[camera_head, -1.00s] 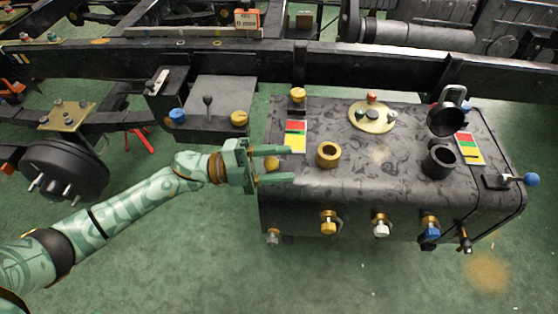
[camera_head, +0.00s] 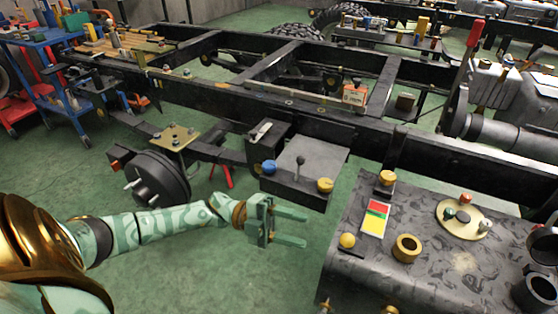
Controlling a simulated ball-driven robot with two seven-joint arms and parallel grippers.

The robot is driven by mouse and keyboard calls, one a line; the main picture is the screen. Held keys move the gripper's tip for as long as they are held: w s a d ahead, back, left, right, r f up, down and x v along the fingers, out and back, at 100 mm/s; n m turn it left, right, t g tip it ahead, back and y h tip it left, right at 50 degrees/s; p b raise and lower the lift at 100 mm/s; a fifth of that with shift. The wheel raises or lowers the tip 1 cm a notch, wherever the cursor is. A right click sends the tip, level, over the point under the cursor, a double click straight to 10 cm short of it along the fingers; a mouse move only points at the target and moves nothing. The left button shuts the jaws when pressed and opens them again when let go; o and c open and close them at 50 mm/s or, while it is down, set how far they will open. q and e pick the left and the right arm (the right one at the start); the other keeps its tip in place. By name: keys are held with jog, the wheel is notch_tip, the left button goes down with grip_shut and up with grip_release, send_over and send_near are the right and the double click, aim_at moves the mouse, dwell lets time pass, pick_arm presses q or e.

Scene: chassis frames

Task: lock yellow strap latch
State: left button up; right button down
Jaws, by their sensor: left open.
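The yellow ball knob (camera_head: 347,241), which looks like the handle of the yellow strap latch, sits at the left edge of the dark tank (camera_head: 440,212). A short dark bar shows just below it; whether the latch is locked I cannot tell. My left gripper (camera_head: 304,228) is open and empty, left of the knob and apart from it in the picture. Its two green fingers point right towards the tank. My right gripper is not in view.
The tank top carries a yellow ring neck (camera_head: 407,248), a yellow cap (camera_head: 387,178) and a round plate (camera_head: 463,218). A battery box (camera_head: 300,170) with blue and yellow knobs stands behind my gripper. Green floor (camera_head: 210,280) is free below my arm.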

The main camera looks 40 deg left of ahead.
pick_arm(q)
jog(key=shift+v, duration=1.7)
